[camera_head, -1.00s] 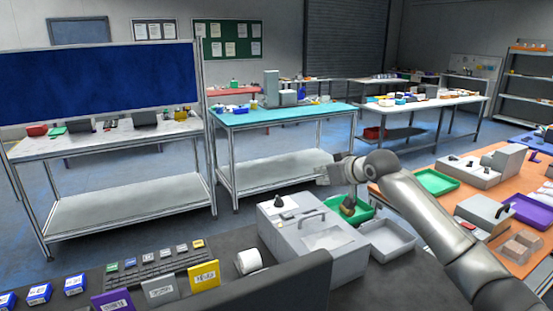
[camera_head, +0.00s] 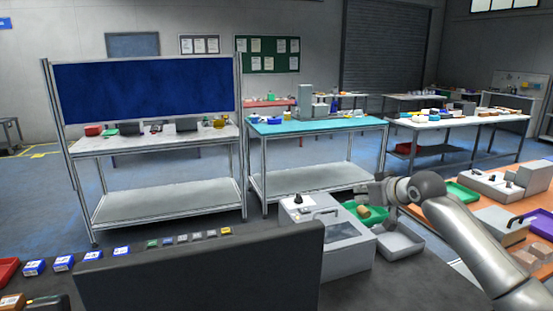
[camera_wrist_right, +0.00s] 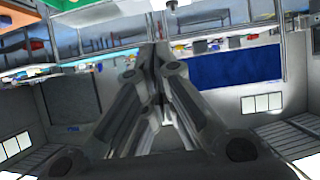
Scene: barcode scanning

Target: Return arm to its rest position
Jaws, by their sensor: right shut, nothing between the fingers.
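My right arm comes in from the right in the head view, with its gripper (camera_head: 372,190) in the air near a green tray (camera_head: 350,209). That view shows the room upside down. My left arm and gripper are in no view.
A grey machine (camera_head: 318,235) stands beside a grey tray (camera_head: 400,243) on the dark counter (camera_head: 240,274). A black panel (camera_head: 205,268) stands in front, with several blue boxes (camera_head: 64,262) to its left. An orange table (camera_head: 470,232) is at the right.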

